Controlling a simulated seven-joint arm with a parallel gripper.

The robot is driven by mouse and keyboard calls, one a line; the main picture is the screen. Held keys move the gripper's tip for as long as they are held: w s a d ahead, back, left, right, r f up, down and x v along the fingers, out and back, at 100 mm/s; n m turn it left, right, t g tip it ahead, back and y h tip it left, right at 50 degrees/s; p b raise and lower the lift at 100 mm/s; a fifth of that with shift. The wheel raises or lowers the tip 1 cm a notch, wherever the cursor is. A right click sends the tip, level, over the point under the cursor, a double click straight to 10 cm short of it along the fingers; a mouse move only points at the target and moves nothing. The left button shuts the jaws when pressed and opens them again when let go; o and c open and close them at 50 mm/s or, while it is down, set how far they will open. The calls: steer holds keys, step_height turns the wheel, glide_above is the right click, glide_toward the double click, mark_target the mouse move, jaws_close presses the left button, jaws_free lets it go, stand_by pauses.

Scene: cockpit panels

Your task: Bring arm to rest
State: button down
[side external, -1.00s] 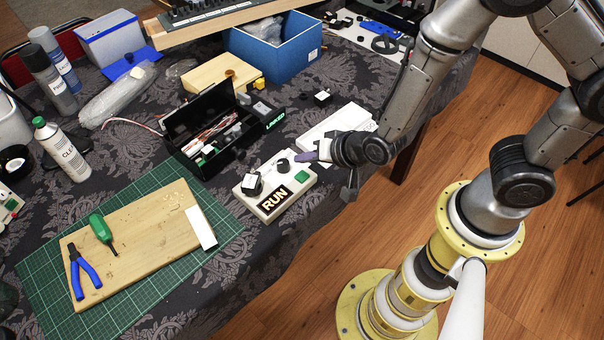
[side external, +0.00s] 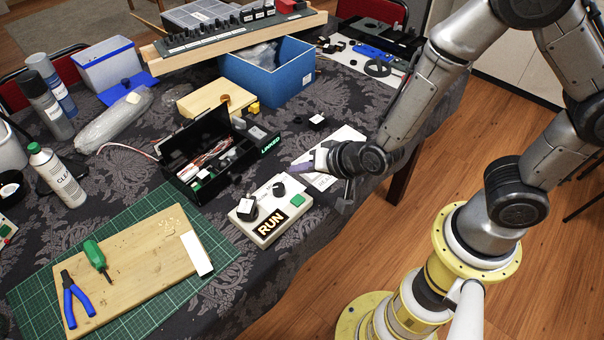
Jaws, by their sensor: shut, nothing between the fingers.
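My gripper (side external: 303,167) is at the end of my arm, near the table's front edge. It is shut, with nothing seen between its fingers. It points left, above and just right of the white control box (side external: 268,212) labelled RUN. That box has black knobs and a green button (side external: 297,200). The fingertips look apart from the box, though the exact height above it is hard to tell. A white panel (side external: 347,138) lies behind the gripper and is partly hidden by it.
An open black toolbox (side external: 205,160) stands left of the gripper. A blue bin (side external: 290,75) is behind. A cutting mat (side external: 35,290) with a wooden board (side external: 140,255), pliers (side external: 75,300) and screwdriver (side external: 96,257) lies at front left.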

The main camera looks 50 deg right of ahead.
steer(key=w+d+r+m+t, duration=0.1)
steer(key=w+d+r, duration=0.1)
steer(key=r, duration=0.5)
steer(key=w+d+r+t, duration=0.2)
steer(key=r, duration=0.5)
steer(key=s+d+r+n, duration=0.3)
steer(key=s+r, duration=0.3)
steer(key=r, duration=0.4)
steer(key=s+d+f+n+g, duration=0.2)
steer(key=s+n+g, duration=0.1)
steer(key=s, duration=0.5)
steer(key=s+d+f+n+g, duration=0.2)
steer(key=s+n+g, duration=0.1)
steer(key=s, duration=0.6)
steer(key=shift+s+g+h, duration=0.3)
steer(key=shift+g, duration=0.1)
